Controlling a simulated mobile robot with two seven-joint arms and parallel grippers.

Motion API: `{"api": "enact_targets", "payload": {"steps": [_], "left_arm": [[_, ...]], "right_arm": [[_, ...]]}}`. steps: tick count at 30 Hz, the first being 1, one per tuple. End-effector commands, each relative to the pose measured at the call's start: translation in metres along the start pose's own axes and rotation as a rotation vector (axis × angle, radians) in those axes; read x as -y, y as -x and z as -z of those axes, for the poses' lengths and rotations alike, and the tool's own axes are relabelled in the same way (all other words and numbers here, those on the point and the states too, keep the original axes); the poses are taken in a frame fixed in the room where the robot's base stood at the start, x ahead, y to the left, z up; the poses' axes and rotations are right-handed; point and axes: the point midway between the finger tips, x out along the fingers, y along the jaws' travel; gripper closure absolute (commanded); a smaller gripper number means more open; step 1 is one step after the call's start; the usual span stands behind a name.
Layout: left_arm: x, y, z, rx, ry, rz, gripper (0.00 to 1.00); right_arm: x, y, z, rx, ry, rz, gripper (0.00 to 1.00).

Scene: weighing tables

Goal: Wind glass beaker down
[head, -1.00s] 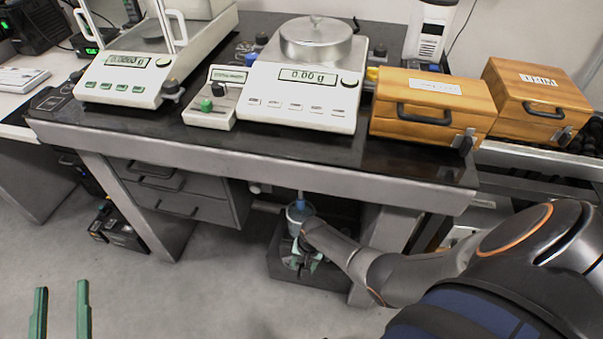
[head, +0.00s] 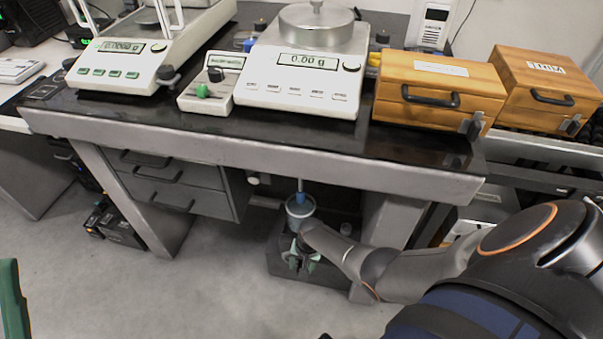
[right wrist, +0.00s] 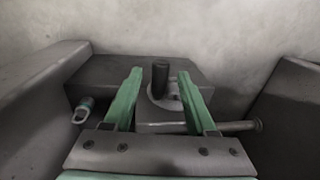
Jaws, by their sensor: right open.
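A glass beaker (head: 300,206) with blue in it stands below the table, with a thin rod reaching down into it from above. My right gripper (head: 302,264) points down just below and in front of it. In the right wrist view my right gripper (right wrist: 161,72) is open, and an upright dark knob (right wrist: 160,78) shows between its fingertips, apart from both. The beaker is not visible there. A single green finger of my left gripper (head: 12,302) shows at the lower left edge of the head view; the other finger is out of frame.
The weighing table (head: 250,150) overhangs the beaker, with a drawer unit (head: 175,185) left and a table leg right. A dark block (head: 285,262) stands on the floor beneath. A balance (head: 305,90) and wooden boxes (head: 440,90) stand on top.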

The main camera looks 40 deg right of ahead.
Motion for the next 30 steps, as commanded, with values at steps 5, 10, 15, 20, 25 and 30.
{"api": "enact_targets", "payload": {"steps": [5, 10, 15, 20, 25, 30], "left_arm": [[0.0001, -0.0002, 0.0002, 0.0, 0.0, 0.0, 0.5], [0.0, -0.0002, 0.0001, 0.0, 0.0, 0.0, 0.5], [0.0, -0.0002, 0.0, 0.001, 0.001, 0.0, 0.5], [0.0, -0.0002, -0.0001, 0.002, 0.001, 0.0, 0.5], [0.0, -0.0001, -0.0003, 0.002, 0.001, 0.0, 0.5], [-0.0001, 0.0001, -0.0006, 0.002, 0.001, 0.0, 0.5]], "right_arm": [[0.0002, 0.0002, -0.0001, 0.0, 0.0, 0.0, 0.45], [0.0002, 0.0002, 0.0, 0.0, 0.0, 0.0, 0.65], [0.0001, 0.0002, 0.0, 0.0, 0.0, 0.0, 0.84], [0.0001, 0.0002, 0.0, 0.0, 0.0, 0.0, 1.0], [0.0001, 0.0002, 0.0001, 0.0, 0.0, 0.0, 1.0], [0.0003, 0.0002, 0.0001, 0.0, 0.001, -0.002, 1.0]]}}
